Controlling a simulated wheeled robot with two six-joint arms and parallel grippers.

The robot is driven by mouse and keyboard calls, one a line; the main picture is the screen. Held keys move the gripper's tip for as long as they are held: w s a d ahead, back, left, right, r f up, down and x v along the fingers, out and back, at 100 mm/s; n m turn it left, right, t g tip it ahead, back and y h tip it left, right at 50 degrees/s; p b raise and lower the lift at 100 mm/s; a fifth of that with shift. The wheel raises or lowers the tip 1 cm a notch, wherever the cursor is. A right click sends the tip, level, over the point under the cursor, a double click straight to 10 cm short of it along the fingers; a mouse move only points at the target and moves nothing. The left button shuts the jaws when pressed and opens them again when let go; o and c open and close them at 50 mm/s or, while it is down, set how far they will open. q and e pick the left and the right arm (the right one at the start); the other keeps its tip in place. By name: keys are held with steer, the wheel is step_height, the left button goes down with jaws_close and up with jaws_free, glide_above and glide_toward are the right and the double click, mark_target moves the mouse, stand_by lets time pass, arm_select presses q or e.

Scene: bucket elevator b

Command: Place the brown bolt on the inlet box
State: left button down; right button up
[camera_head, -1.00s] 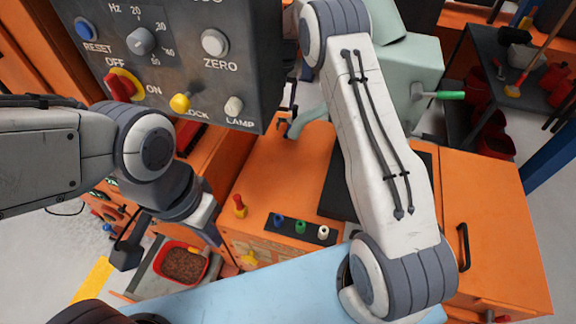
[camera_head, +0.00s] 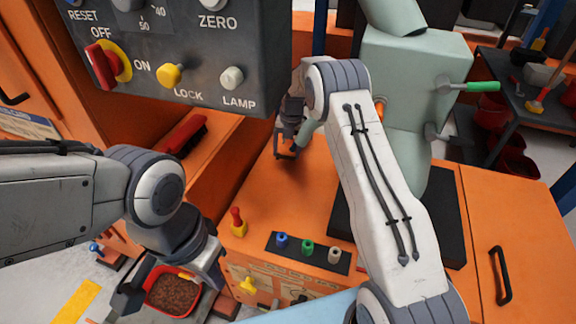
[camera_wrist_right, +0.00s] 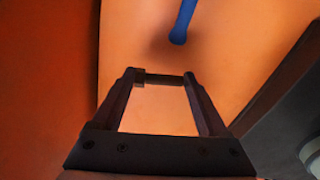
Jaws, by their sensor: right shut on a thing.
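My right gripper (camera_head: 287,148) hangs over the orange surface beside the pale green machine. The right wrist view shows its fingers (camera_wrist_right: 162,80) apart, with a small dark piece (camera_wrist_right: 165,80), wider at its left end, spanning their tips. It looks like the brown bolt, but its colour is too dark to be sure. My left gripper (camera_head: 176,296) points down with its fingers apart, empty, over a red tray of brown grains. I cannot tell which part is the inlet box; a pale green housing (camera_head: 415,62) stands right of the right gripper.
A grey control panel (camera_head: 180,60) overhangs the upper left. A red-topped knob (camera_head: 237,220) and a strip of coloured knobs (camera_head: 307,250) stand on the orange cabinet. The red tray (camera_head: 172,314) is below. A blue rod (camera_wrist_right: 183,22) shows ahead in the right wrist view.

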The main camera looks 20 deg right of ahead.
mark_target(287, 169)
steer(key=shift+f+b, duration=0.3)
steer(key=shift+f, duration=2.15)
steer(key=shift+f, duration=0.2)
steer(key=o, duration=1.2)
steer(key=shift+o, duration=0.2)
steer(key=shift+r, duration=0.15)
steer(key=r, duration=0.4)
steer(key=r+p, duration=0.1)
steer(key=r, duration=0.3)
steer(key=d+r+p, duration=0.1)
steer(key=r, duration=0.3)
steer(key=shift+s, duration=0.25)
